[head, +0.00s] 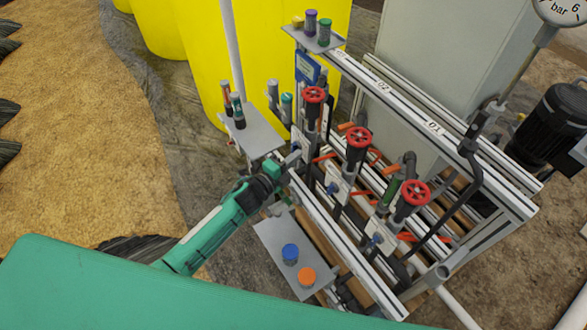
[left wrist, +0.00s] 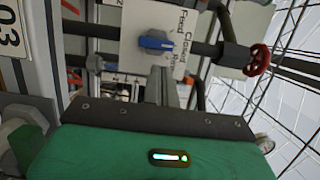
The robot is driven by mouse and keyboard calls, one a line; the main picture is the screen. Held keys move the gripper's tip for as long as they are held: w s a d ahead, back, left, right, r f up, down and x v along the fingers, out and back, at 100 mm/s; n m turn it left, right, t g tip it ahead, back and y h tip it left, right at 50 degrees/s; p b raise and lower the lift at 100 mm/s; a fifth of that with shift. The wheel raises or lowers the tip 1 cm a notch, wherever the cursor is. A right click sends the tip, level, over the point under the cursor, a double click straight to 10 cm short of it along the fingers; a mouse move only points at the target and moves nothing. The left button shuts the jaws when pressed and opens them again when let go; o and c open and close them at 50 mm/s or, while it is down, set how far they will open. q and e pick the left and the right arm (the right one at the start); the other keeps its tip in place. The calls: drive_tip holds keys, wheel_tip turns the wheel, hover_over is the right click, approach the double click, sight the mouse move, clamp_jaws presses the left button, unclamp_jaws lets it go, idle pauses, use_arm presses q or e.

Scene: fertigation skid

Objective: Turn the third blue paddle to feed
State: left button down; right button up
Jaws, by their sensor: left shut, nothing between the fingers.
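The third blue paddle (left wrist: 155,42) sits on a white plate (left wrist: 138,14) with the words Feed and Closed and a third word partly hidden by my gripper. In the left wrist view the paddle lies roughly level across the picture, nearer the word Closed than Feed. My left gripper (left wrist: 165,85) is shut and empty, its tips just below the paddle; I cannot tell whether they touch it. In the head view my left gripper (head: 291,160) reaches the farthest valve station and hides most of its plate. My right gripper is not in view.
Two nearer blue paddles (head: 332,188) (head: 376,238) sit on similar plates. Red handwheels (head: 358,137) rise beside the stations. A grey shelf (head: 270,240) bears a blue and an orange cap. Another shelf (head: 258,141) holds bottles. Yellow tanks (head: 250,40) stand behind.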

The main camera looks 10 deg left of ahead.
use_arm(q)
drive_tip(key=shift+w+a, duration=0.45)
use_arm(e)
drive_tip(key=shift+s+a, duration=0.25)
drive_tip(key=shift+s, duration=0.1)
use_arm(q)
drive_tip(key=shift+r, duration=0.1)
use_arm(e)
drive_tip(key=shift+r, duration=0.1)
use_arm(q)
drive_tip(key=shift+w+a+n+p, duration=0.1)
drive_tip(key=shift+a+n+p, duration=0.1)
drive_tip(key=shift+n+p, duration=0.2)
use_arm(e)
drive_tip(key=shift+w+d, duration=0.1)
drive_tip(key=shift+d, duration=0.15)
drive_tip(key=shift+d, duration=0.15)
